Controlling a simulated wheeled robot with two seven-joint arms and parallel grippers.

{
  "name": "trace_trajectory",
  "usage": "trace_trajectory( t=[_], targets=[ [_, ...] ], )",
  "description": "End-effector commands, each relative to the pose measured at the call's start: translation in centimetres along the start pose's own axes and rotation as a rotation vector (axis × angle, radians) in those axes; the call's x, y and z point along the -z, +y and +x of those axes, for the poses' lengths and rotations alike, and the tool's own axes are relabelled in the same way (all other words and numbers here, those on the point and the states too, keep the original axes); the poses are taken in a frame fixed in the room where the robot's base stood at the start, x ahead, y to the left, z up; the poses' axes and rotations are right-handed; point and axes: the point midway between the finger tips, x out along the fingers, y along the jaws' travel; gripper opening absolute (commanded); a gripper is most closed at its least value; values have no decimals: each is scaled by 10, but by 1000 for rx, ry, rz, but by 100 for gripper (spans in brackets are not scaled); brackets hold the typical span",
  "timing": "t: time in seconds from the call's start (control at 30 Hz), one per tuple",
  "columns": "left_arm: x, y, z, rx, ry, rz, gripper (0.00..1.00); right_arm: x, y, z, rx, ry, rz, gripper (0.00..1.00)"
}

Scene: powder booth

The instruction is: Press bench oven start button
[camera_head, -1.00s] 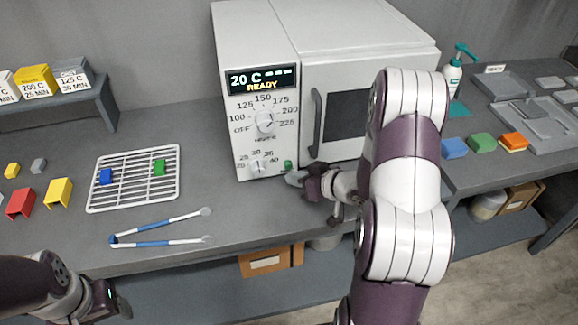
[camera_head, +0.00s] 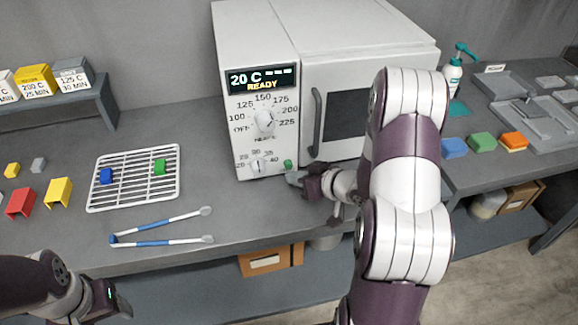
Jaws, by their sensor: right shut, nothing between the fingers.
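The white bench oven (camera_head: 320,60) stands at the back of the bench. Its display (camera_head: 261,79) reads 20 C and READY. Two dials sit below: the temperature dial (camera_head: 264,123) and the timer dial (camera_head: 258,167). The small green start button (camera_head: 288,164) is at the lower right of the panel. My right gripper (camera_head: 293,178) is shut and empty, its tips just below and in front of the button. I cannot tell whether they touch the oven. My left gripper (camera_head: 122,308) is at the lower left, partly cut off, its jaws unclear.
A wire rack (camera_head: 133,196) holds a blue and a green piece. Blue-white tongs (camera_head: 160,228) lie before it. Red and yellow pieces are at the left. A pump bottle (camera_head: 453,72) and grey trays (camera_head: 530,112) are at the right. Bare bench lies before the oven.

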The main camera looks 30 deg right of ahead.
Motion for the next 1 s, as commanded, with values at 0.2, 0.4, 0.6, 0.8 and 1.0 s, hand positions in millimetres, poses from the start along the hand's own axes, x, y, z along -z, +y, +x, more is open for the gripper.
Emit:
trace_trajectory(
  t=[0.2, 0.4, 0.6, 0.8, 1.0],
  targets=[
    [0, 0, 0, 0, 0, 0, 65, 0, 0, 0, 0, 0, 0, 0],
    [0, 0, 0, 0, 0, 0, 65, 0, 0, 0, 0, 0, 0, 0],
    [0, 0, 0, 0, 0, 0, 65, 0, 0, 0, 0, 0, 0, 0],
    [0, 0, -1, 0, 0, 0, 65, 1, 0, 0, 0, 0, 0, 0],
    [1, 0, -6, 0, 0, 0, 65, 5, 3, 4, 0, 0, 0, 0]
  ],
)
